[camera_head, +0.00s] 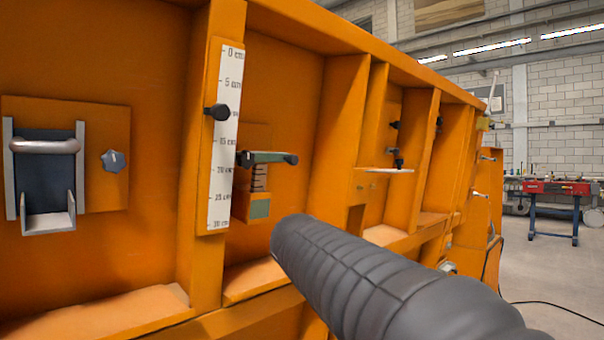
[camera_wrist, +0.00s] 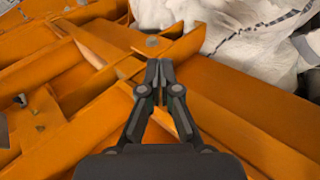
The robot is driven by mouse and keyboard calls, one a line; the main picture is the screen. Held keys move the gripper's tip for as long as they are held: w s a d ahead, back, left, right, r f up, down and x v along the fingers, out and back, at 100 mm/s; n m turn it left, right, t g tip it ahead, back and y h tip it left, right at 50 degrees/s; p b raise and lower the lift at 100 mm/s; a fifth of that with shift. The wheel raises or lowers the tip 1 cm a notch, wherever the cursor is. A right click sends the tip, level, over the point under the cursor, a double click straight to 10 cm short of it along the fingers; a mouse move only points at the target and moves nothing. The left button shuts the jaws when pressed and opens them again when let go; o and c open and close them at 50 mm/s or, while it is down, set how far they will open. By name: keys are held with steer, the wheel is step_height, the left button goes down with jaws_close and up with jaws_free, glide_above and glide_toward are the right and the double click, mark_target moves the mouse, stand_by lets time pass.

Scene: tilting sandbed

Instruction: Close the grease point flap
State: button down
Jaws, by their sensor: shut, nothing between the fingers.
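I cannot tell for sure which part is the grease point flap. In the wrist view my gripper (camera_wrist: 159,68) is shut and empty, its fingertips over orange steel framing (camera_wrist: 235,95). A small grey bolt-like part (camera_wrist: 152,42) lies just beyond the fingertips on the orange frame. In the head view my grey arm covers the lower right, and my gripper is hidden. The orange sandbed side (camera_head: 285,85) carries a small horizontal plate (camera_head: 386,170) under dark fittings, and a dark chute (camera_head: 45,170) with a metal bar.
Orange ribs stand between recesses. A white bag (camera_wrist: 245,45) lies beyond the frame. Free floor (camera_head: 540,265) is at right.

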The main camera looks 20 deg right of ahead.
steer(key=w+d+r+m+h, duration=0.2)
steer(key=w+d+r, duration=0.3)
steer(key=w+r, duration=0.55)
steer(key=d+r+m+h, duration=0.1)
steer(key=r+m, duration=0.1)
steer(key=r, duration=0.4)
steer(key=d+r+m+h+p, duration=0.1)
steer(key=d+r+m, duration=0.1)
steer(key=r, duration=0.4)
steer(key=w+d+r+m+h, duration=0.1)
steer(key=d+r+m, duration=0.1)
steer(key=r+m, duration=0.2)
steer(key=shift+w+d+r+t, duration=0.15)
steer(key=shift+r+t, duration=0.25)
steer(key=shift+r, duration=0.55)
steer(key=s+r+m+g+h, duration=0.1)
steer(key=s+r+m+h, duration=0.1)
steer(key=s+r+m, duration=0.45)
steer(key=x, duration=0.3)
steer(key=p+x, duration=0.1)
steer(key=x, duration=0.3)
steer(key=s+x, duration=0.1)
steer(key=x, duration=0.2)
steer(key=shift+w+d+f, duration=0.15)
steer(key=shift+d, duration=0.35)
steer(key=shift+f, duration=0.15)
steer(key=shift+a, duration=0.15)
steer(key=shift+f, duration=1.8)
